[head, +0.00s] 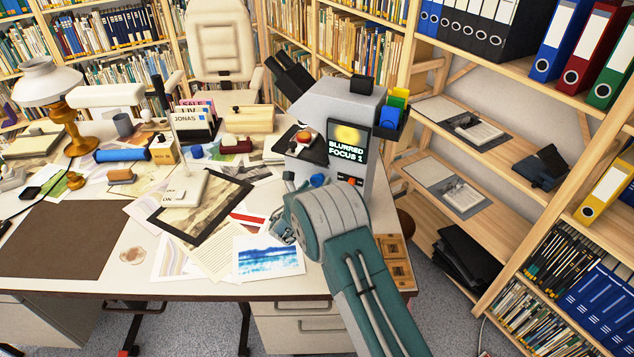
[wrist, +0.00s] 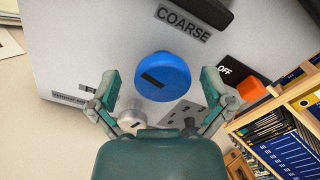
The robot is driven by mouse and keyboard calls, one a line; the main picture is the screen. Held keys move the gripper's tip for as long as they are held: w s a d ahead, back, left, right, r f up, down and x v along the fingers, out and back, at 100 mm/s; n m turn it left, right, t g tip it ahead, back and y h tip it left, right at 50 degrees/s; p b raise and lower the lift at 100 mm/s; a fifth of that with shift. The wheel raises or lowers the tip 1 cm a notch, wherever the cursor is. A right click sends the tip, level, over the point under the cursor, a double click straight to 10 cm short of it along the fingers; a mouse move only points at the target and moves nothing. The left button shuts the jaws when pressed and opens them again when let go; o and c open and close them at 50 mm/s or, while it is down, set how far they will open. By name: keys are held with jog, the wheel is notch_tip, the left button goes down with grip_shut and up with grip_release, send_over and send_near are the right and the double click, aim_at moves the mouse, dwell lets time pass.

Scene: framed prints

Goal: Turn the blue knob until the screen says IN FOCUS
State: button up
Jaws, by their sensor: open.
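The grey microscope (head: 350,105) stands at the desk's right end, and its screen (head: 347,140) reads "BLURRED" and "FOCUS 1" under a blurred yellow patch. The blue knob (wrist: 163,76) is on its face, with a dark mark on the front, below a COARSE label (wrist: 184,22). It also shows small in the head view (head: 318,180). My gripper (wrist: 160,92) is open, with one finger on each side of the blue knob and visible gaps between. In the head view my gripper (head: 284,215) is partly hidden by my wrist.
A smaller grey knob (wrist: 131,122) sits below the blue one, near my left finger. An orange switch (wrist: 252,88) by an OFF label is to the right. Papers and a black frame (head: 203,205) lie left of my gripper. Shelves with binders (head: 555,45) stand at right.

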jog(key=c, duration=1.2)
jog(key=shift+o, duration=0.2)
jog(key=shift+m, duration=0.3)
jog(key=m, duration=0.4)
jog(key=shift+m, duration=0.3)
jog(key=m, duration=0.9)
jog(key=shift+f, duration=0.1)
jog(key=shift+m, duration=2)
jog(key=shift+s, duration=0.1)
